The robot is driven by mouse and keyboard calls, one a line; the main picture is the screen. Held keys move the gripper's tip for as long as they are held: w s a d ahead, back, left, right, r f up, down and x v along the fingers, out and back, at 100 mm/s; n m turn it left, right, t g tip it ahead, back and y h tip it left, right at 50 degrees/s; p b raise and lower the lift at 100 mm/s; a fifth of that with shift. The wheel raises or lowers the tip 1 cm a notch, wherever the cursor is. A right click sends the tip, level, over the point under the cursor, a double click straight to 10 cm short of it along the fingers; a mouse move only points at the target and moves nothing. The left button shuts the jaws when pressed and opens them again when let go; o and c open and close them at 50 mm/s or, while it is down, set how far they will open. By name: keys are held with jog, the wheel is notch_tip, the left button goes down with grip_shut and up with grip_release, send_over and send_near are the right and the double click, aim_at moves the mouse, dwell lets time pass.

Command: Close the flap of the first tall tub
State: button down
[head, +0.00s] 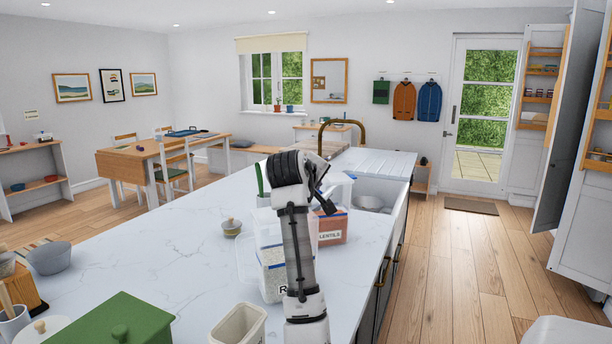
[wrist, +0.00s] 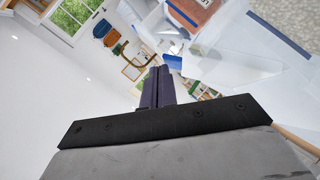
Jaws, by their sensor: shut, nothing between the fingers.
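Two clear tall tubs stand on the white counter. The nearer tub (head: 270,262) holds pale grains; its label is mostly hidden behind my arm. The farther tub (head: 333,230) holds orange lentils and is labelled LENTILS. A clear raised panel (head: 341,180) shows above the lentils tub; I cannot tell for certain which tub it belongs to. My gripper (head: 327,205) is shut and empty, above the tubs and in front of the lentils tub. In the wrist view its fingers (wrist: 156,88) are together, with clear panels and the lentils (wrist: 196,10) beyond them.
A white open container (head: 238,326) and a green box (head: 118,322) stand at the counter's near end. A small lidded pot (head: 232,227) is left of the tubs. A sink (head: 372,201) lies behind right. The counter's left middle is clear, and floor is free at right.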

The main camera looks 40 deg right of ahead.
jog(key=shift+s+d+f, duration=0.25)
jog(key=shift+d+f, duration=0.45)
jog(key=shift+f, duration=0.3)
jog(key=shift+s+d+f, duration=0.1)
jog(key=shift+d+f, duration=0.1)
jog(key=shift+f, duration=0.35)
jog(key=shift+s+d+f, duration=0.1)
jog(key=shift+d+f, duration=0.1)
jog(key=shift+f, duration=0.45)
jog(key=shift+w, duration=0.1)
